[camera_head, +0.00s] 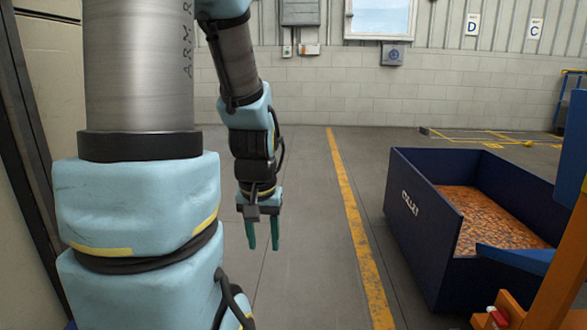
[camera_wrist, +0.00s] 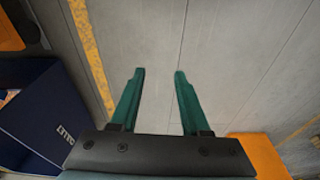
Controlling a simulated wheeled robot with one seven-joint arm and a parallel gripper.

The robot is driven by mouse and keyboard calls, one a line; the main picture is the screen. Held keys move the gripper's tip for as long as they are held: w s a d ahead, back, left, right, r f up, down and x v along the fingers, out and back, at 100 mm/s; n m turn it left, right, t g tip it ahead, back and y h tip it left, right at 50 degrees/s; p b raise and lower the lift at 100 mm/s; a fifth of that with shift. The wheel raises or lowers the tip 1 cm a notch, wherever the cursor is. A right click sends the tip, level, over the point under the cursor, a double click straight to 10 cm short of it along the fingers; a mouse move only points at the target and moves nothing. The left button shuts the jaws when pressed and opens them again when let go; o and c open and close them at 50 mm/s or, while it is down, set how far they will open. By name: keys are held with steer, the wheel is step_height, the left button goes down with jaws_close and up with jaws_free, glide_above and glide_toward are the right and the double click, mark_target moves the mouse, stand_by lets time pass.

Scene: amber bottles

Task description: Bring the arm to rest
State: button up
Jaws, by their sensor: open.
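My gripper (camera_head: 262,235) hangs fingers-down at the end of my blue and silver arm, left of the yellow floor line in the head view. Its two green fingers are apart with nothing between them. In the wrist view my gripper (camera_wrist: 160,85) also shows open and empty, with bare grey floor beyond the fingertips. No bottle is visible in either view.
A dark blue bin (camera_head: 420,230) with brownish contents stands at the right; its corner shows in the wrist view (camera_wrist: 40,115). A yellow line (camera_head: 352,225) runs along the floor. Orange and blue structure (camera_head: 560,260) is at the right edge. Floor around my gripper is clear.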

step_height(320, 180, up, 39)
steer(key=s+p, duration=0.1)
steer(key=p, duration=3.7)
steer(key=shift+s+a+f, duration=0.2)
steer(key=shift+s+a, duration=0.05)
steer(key=shift+s, duration=0.1)
